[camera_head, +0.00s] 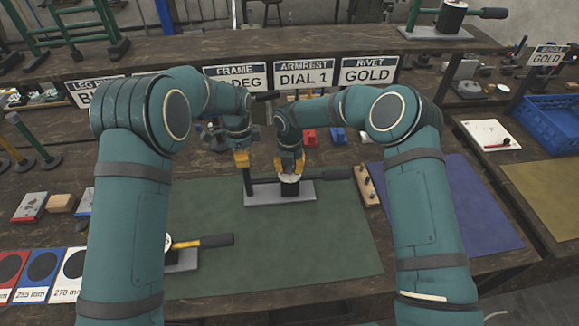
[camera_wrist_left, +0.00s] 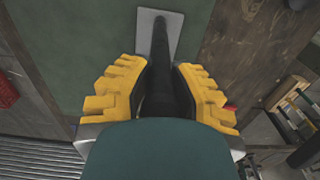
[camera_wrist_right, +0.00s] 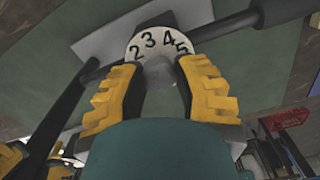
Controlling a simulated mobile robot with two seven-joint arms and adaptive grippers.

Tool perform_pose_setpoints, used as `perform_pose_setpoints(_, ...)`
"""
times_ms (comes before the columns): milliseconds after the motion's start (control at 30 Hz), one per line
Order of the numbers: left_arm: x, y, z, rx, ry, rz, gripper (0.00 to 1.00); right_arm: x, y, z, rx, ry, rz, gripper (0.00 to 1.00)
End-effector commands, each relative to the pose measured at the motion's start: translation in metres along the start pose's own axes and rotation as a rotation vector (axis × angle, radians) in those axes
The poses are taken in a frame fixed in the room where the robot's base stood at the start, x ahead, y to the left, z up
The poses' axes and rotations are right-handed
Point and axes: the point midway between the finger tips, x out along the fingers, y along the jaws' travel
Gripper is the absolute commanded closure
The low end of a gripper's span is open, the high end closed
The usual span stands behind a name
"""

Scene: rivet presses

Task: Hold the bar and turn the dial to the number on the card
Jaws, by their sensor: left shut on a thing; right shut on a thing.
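The rivet press stands on a grey base plate (camera_head: 262,197) on the green mat. Its dark upright bar (camera_head: 247,183) rises at the plate's left end. My left gripper (camera_head: 241,158) is shut on the bar, which also shows between its fingers in the left wrist view (camera_wrist_left: 172,38). My right gripper (camera_head: 289,164) is shut on the dial from above. The white dial (camera_wrist_right: 150,42) shows the numbers 2, 3, 4 and 5 in the right wrist view; the rest is hidden by the fingers. The middle card (camera_head: 304,75) reads "ARMREST DIAL 1".
A "RIVET GOLD" card (camera_head: 369,73) and a partly hidden "FRAME" card (camera_head: 238,74) flank the middle card. A wooden block with pegs (camera_head: 367,186) stands right of the press. The mat (camera_head: 290,245) is clear in front.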

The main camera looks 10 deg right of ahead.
Motion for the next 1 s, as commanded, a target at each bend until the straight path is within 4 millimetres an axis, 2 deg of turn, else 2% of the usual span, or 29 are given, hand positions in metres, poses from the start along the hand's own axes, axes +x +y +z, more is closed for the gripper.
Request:
perform_pose_setpoints(33, 0.000, 0.000, -0.001, 0.001, 0.002, 0.000, 1.00, 0.000, 0.001, -0.001, -0.002, 0.001, 0.001, 1.00)
perform_pose_setpoints(67, 0.000, 0.000, -0.001, 0.001, 0.002, 0.000, 1.00, 0.000, 0.001, -0.001, -0.002, 0.001, 0.001, 0.63)
perform_pose_setpoints(133, 0.000, 0.000, -0.001, 0.001, 0.002, 0.000, 1.00, 0.000, 0.001, -0.001, -0.002, 0.001, 0.001, 0.38)
perform_pose_setpoints(167, 0.000, 0.000, -0.001, 0.001, 0.002, 0.000, 1.00, 0.000, 0.001, -0.001, -0.001, 0.001, 0.001, 0.35)
perform_pose_setpoints(467, 0.000, 0.000, -0.001, 0.001, 0.001, 0.000, 1.00, -0.001, 0.000, 0.000, 0.000, 0.000, 0.000, 0.35)
perform_pose_setpoints(567, 0.000, 0.000, -0.001, 0.001, 0.001, 0.001, 1.00, -0.006, 0.000, 0.000, 0.001, -0.002, 0.001, 0.35)
perform_pose_setpoints(667, 0.000, 0.000, -0.001, 0.001, 0.001, 0.001, 1.00, -0.019, 0.001, 0.001, 0.001, -0.003, 0.002, 0.35)
perform_pose_setpoints(1000, 0.000, 0.000, -0.001, 0.001, 0.001, 0.001, 1.00, -0.087, 0.001, 0.000, 0.000, -0.003, 0.002, 0.35)
